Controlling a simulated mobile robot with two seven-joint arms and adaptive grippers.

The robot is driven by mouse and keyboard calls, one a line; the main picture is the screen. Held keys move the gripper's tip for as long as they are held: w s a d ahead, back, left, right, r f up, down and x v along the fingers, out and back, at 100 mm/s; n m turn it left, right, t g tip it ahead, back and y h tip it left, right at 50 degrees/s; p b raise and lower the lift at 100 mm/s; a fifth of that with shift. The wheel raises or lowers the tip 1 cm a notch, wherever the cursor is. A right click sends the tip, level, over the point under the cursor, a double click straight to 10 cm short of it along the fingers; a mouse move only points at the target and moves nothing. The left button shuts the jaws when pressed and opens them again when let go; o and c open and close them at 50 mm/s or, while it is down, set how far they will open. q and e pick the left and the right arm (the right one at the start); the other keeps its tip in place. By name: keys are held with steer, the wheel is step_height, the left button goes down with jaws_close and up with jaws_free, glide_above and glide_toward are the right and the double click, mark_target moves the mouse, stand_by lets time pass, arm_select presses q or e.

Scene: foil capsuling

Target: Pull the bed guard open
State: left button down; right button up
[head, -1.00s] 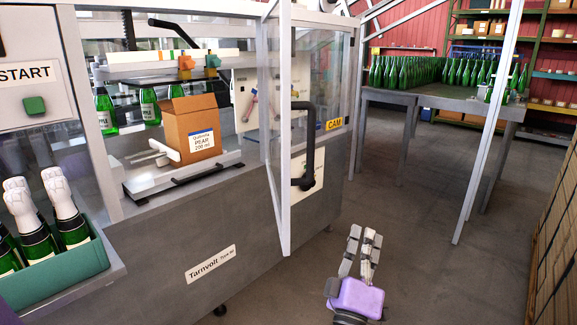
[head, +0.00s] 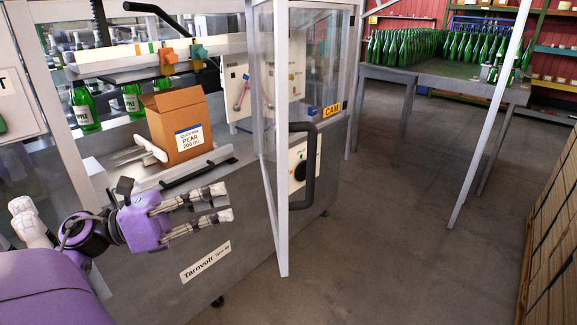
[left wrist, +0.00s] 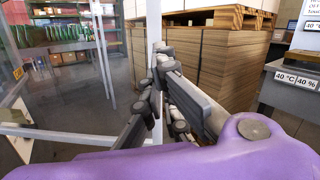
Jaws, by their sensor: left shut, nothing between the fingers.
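A clear panel in a pale frame (head: 281,235), likely the bed guard, stands out at an angle from the machine front in the head view. A black bar handle (head: 312,165) sits at its outer edge. My left gripper (head: 228,203) reaches in from the left, in front of the machine and left of the panel. It is shut and empty, its fingers pointing right, apart from the handle in the picture. In the left wrist view its fingers (left wrist: 168,95) show before a pale post (left wrist: 154,60). My right gripper is not in view.
A cardboard box (head: 178,125) stands on the machine bed near green bottles (head: 132,100). A table (head: 430,85) of green bottles stands at the back. Stacked cardboard (head: 555,215) lines the right side. The floor (head: 400,240) between is clear.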

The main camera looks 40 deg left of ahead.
mark_target(279, 192)
arm_select(q)
steer(key=w+d+m+p, duration=0.1)
steer(key=w+d, duration=0.1)
steer(key=w, duration=0.1)
steer(key=w+d+p, duration=0.1)
steer(key=w+d, duration=0.2)
steer(key=w+d+m+g+p, duration=0.1)
steer(key=w+d, duration=0.1)
steer(key=w, duration=0.1)
steer(key=shift+w+d+r+m+y, duration=0.1)
steer(key=shift+d+r+m+y, duration=0.2)
steer(key=shift+d, duration=0.05)
steer(key=shift+w+d, duration=0.3)
steer(key=shift+w, duration=0.05)
steer(key=shift+f, duration=0.1)
steer(key=shift+w+d, duration=0.1)
steer(key=shift+w, duration=0.05)
